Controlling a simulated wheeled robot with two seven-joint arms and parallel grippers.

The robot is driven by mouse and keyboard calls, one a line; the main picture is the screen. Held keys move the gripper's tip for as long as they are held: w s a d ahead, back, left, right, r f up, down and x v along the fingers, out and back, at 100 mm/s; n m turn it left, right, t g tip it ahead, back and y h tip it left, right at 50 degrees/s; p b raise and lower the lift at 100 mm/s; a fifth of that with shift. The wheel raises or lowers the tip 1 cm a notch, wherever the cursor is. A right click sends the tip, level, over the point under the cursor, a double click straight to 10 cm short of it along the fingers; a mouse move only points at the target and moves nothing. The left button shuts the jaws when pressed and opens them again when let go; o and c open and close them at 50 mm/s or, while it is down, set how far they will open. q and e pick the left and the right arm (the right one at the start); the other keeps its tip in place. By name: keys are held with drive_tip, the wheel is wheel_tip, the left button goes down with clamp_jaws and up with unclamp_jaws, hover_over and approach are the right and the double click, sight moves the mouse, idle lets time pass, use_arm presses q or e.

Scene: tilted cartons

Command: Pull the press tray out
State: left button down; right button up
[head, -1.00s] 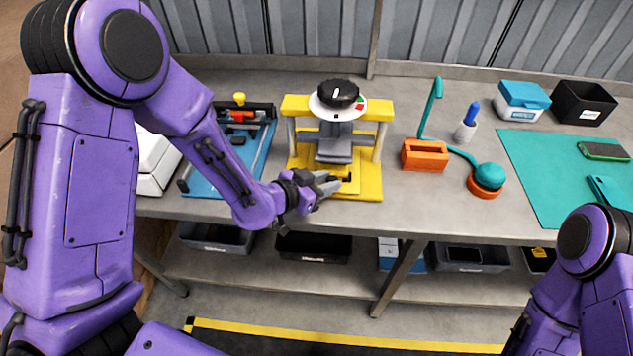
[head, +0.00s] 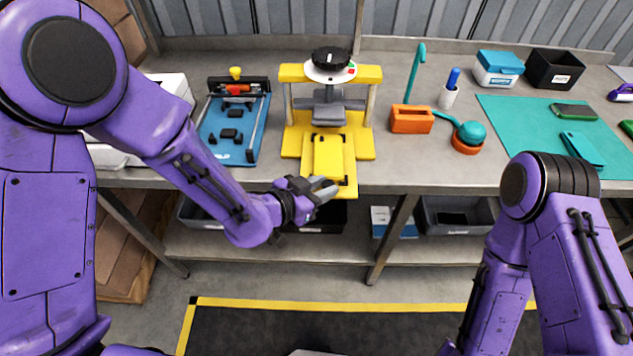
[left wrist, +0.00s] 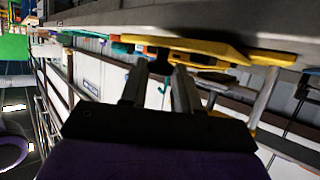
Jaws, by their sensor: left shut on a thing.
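The yellow press (head: 330,77) stands on the bench with a black knob on top and a grey pressing plate. Its yellow tray (head: 350,188) sticks out toward me, past the bench's front edge. A yellow piece (head: 329,157) with black corner clips lies on the tray. My left gripper (head: 325,188) is at the tray's front end, shut on it. In the left wrist view the fingers (left wrist: 160,80) are around a small dark part under the yellow tray (left wrist: 205,48); the exact contact is hard to see. My right arm is at the right, its gripper out of view.
A blue fixture (head: 232,130) stands left of the press. An orange block (head: 411,119) and a teal lamp-like item (head: 471,132) stand to its right. Bins (head: 455,216) sit on the shelf below. Floor in front of the bench looks free.

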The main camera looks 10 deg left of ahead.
use_arm(q)
drive_tip(key=c, duration=1.1)
unclamp_jaws()
drive_tip(key=p+v, duration=0.7)
drive_tip(key=v, duration=0.3)
drive_tip(key=shift+s+a+r, duration=0.1)
drive_tip(key=shift+s+a, duration=0.1)
drive_tip(key=shift+a, duration=0.1)
